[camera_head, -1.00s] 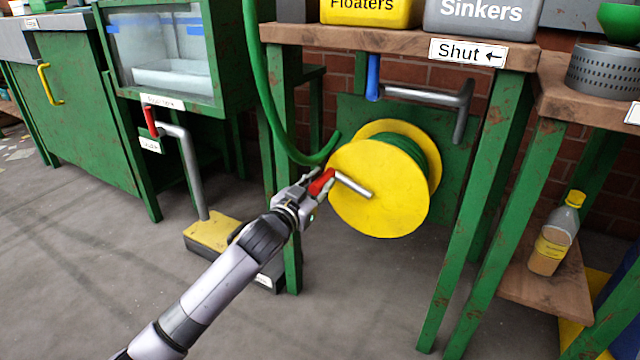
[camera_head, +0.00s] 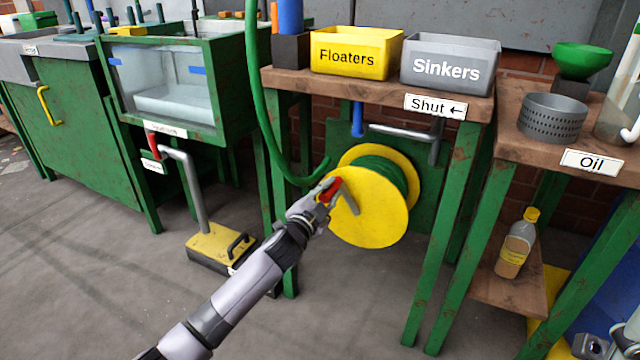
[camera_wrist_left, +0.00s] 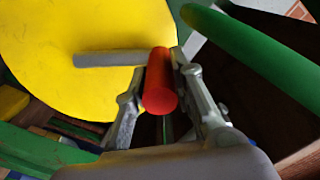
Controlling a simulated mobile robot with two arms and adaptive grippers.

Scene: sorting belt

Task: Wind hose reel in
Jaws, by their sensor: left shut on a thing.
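The hose reel (camera_head: 372,228) has a yellow disc facing me and green hose (camera_head: 382,170) wound behind it. A grey crank bar (camera_head: 348,200) on the disc carries a red handle (camera_head: 330,189). My left gripper (camera_head: 322,195) is shut on the red handle, left of the disc's middle. In the left wrist view the red handle (camera_wrist_left: 160,88) sits between both fingers (camera_wrist_left: 152,95), with the yellow disc (camera_wrist_left: 70,30) behind. A grey mechanical part at the head view's lower right corner may be my right gripper (camera_head: 592,346); its jaws are unclear.
The loose hose (camera_head: 264,110) hangs down left of the reel. Green table legs (camera_head: 430,240) stand on both sides. A pipe with a blue handle (camera_head: 358,120) is above the reel, under the "Shut" sign (camera_head: 435,105). A yellow foot pedal (camera_head: 218,243) is on the floor at left.

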